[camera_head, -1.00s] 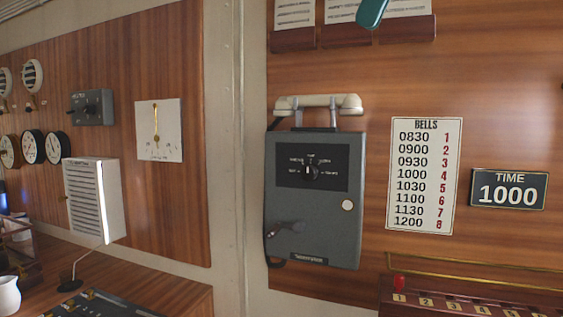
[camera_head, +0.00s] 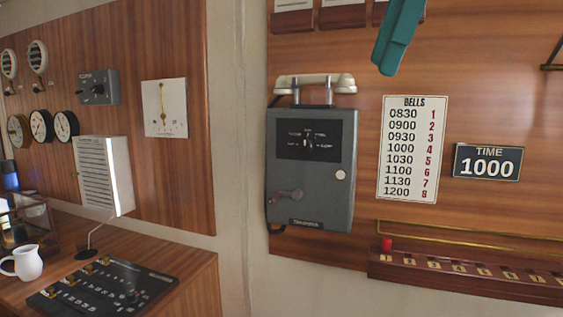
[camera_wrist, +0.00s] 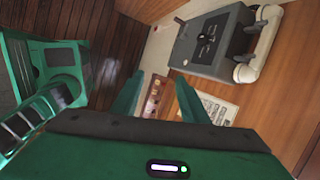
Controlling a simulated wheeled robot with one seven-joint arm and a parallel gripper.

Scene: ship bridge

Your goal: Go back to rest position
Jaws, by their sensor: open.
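My gripper (camera_wrist: 157,100) is green, open and empty in the wrist view, with its two fingers spread apart. In the head view only a teal part of my gripper (camera_head: 398,38) hangs in at the top, in front of the wood wall. The wall telephone (camera_head: 311,165) is a grey box with a cream handset (camera_head: 314,83) lying in its cradle on top. The telephone also shows in the wrist view (camera_wrist: 208,42), beyond the fingers and apart from them.
A bells chart (camera_head: 408,150), a time plate (camera_head: 488,162) and a red-brown numbered rack (camera_head: 460,275) with a red peg are on the wall at right.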

